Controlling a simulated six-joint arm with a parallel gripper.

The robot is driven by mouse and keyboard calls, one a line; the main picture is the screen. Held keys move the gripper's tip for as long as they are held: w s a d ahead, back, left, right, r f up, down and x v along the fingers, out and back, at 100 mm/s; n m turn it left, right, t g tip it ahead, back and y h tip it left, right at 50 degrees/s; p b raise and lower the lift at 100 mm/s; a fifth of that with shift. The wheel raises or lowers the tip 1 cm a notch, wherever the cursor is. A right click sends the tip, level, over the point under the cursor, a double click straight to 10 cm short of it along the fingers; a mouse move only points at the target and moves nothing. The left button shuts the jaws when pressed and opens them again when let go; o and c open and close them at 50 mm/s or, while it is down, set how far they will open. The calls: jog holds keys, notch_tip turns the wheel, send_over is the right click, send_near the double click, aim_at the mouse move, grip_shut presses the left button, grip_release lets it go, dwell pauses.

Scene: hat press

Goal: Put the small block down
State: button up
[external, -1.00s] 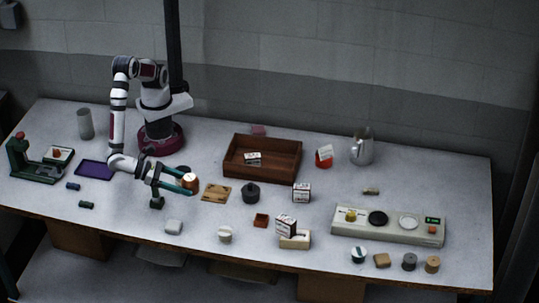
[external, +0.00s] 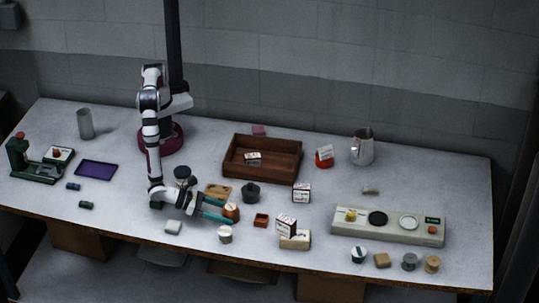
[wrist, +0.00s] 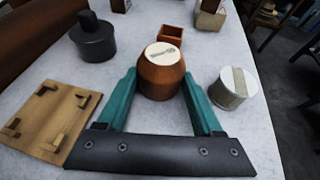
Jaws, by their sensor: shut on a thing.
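The small block (wrist: 162,78) is a brown, rounded, barrel-like piece with a pale marked top. In the wrist view it stands upright between the green fingers of my gripper (wrist: 160,88), which are shut on it. In the external view the block (external: 231,211) sits at the tips of my gripper (external: 222,212), low over the front middle of the table. I cannot tell whether its underside touches the table. A square wooden plate with raised corner pieces (wrist: 45,122) lies to the left of my gripper in the wrist view.
A black knobbed weight (wrist: 93,42) stands beyond the plate. A small open red box (wrist: 170,36) is just beyond the block. A grey cylinder with a pale top (wrist: 232,88) stands close on the right. Bare table shows between them. A wooden tray (external: 262,172) lies farther back.

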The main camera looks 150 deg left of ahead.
jog(key=o, duration=1.4)
jog(key=shift+f, duration=0.1)
